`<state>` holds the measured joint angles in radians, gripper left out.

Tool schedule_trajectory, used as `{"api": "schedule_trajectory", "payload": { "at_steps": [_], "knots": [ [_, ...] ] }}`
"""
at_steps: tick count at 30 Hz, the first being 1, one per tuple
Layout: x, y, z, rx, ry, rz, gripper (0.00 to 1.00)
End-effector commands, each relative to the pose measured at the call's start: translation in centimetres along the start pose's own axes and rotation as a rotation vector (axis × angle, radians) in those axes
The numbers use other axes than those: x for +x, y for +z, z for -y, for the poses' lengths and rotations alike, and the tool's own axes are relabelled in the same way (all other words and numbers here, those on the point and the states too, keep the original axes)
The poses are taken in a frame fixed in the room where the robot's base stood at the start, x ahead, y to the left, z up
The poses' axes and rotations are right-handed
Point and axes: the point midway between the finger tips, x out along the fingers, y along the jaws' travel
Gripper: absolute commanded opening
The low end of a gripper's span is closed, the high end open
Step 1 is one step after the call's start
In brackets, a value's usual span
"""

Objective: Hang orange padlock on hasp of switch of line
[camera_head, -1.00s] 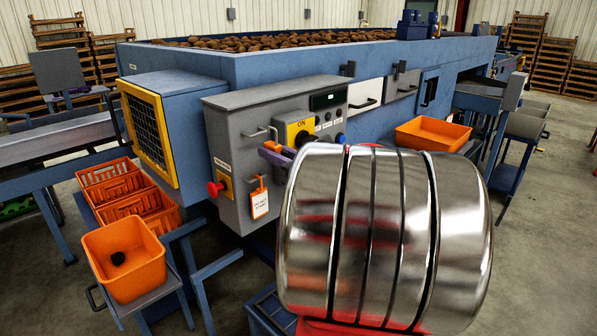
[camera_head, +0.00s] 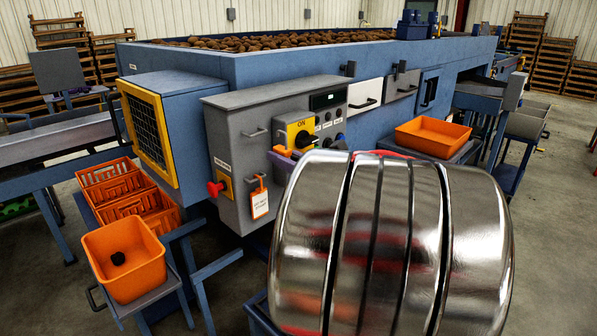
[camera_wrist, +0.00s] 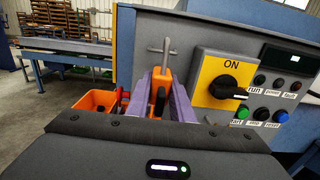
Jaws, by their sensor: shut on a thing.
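My gripper (camera_wrist: 160,92) has purple fingers and is shut on the orange padlock (camera_wrist: 164,78), which stands upright between them. In the head view, a purple finger (camera_head: 281,165) shows at the cabinet front, with my silver arm link hiding most of the gripper. The line's switch is a black rotary knob (camera_wrist: 226,88) on a yellow plate marked ON, right of the padlock. It also shows in the head view (camera_head: 301,137). The padlock is apart from the knob in the picture. I cannot make out the hasp clearly.
A grey bar handle (camera_head: 257,132) sticks out of the cabinet (camera_head: 240,105) left of the switch. Buttons (camera_wrist: 262,114) sit right of the knob. Orange bins (camera_head: 125,260) stand lower left.

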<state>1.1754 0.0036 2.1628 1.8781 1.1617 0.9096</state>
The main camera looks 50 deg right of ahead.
Motion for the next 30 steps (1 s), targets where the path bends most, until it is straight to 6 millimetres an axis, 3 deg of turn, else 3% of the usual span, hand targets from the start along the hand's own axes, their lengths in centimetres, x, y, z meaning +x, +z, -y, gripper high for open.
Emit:
{"api": "schedule_trajectory", "payload": {
  "at_steps": [5,11,23,30],
  "knots": [
    [0.4,-0.5,-0.3,0.0,0.013,0.0,0.01],
    [2.6,-3.4,-2.0,0.006,0.088,-0.002,0.01],
    [8.0,-12.2,-9.1,0.008,0.324,-0.002,0.01],
    [10.3,-17.7,-14.6,0.009,0.476,-0.002,0.01]
  ]
}}
